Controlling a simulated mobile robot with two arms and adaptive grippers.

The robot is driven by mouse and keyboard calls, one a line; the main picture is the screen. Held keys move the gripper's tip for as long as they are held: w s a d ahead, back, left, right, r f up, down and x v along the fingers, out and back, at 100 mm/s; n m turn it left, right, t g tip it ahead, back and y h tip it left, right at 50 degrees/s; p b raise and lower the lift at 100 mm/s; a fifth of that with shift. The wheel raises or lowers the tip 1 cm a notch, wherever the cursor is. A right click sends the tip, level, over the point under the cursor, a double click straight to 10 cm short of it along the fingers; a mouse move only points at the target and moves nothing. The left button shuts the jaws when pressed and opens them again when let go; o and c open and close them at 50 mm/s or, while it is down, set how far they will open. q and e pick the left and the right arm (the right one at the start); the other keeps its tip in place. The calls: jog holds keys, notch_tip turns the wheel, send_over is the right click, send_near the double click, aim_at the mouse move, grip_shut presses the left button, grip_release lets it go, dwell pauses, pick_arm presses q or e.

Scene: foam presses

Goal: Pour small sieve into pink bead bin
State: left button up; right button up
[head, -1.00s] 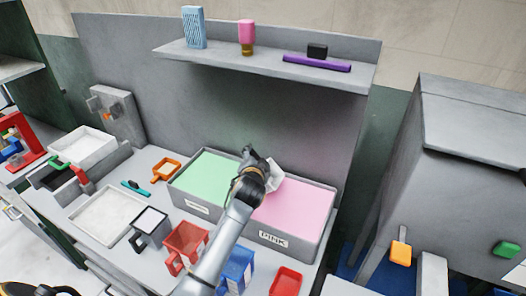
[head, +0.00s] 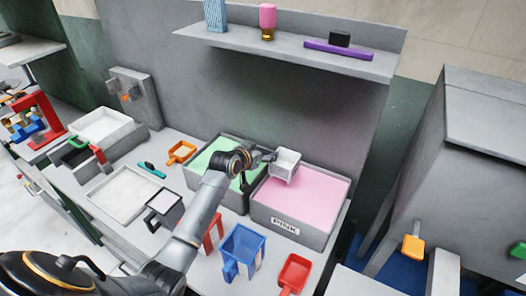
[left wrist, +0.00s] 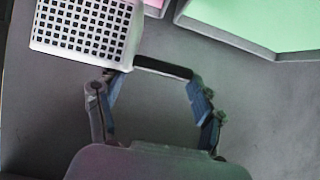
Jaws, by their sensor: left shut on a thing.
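The small white sieve (head: 285,165) is above the back left part of the pink bead bin (head: 285,227), close to the divide with the green bin. Its square-holed mesh shows in the left wrist view (left wrist: 84,30). My left gripper (head: 264,157) is shut on the sieve's dark handle (left wrist: 162,68), just left of the basket. The gripper fingers (left wrist: 155,85) also show in the left wrist view. The pink bin has a "PINK" label and a flat pink fill. I cannot tell whether the sieve holds anything. My right gripper is out of view.
The green bin (head: 204,173) adjoins the pink bin on the left. A blue container (head: 243,250), red scoop (head: 294,272) and black-framed container (head: 164,208) stand in front. A shelf (head: 290,55) overhangs behind. White trays (head: 125,192) are at left.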

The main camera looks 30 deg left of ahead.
pick_arm(q)
jog(key=shift+r, duration=0.1)
notch_tip(320, 180, up, 3)
jog(key=shift+f, duration=0.1)
dwell(0.5)
jog(key=shift+d, duration=0.1)
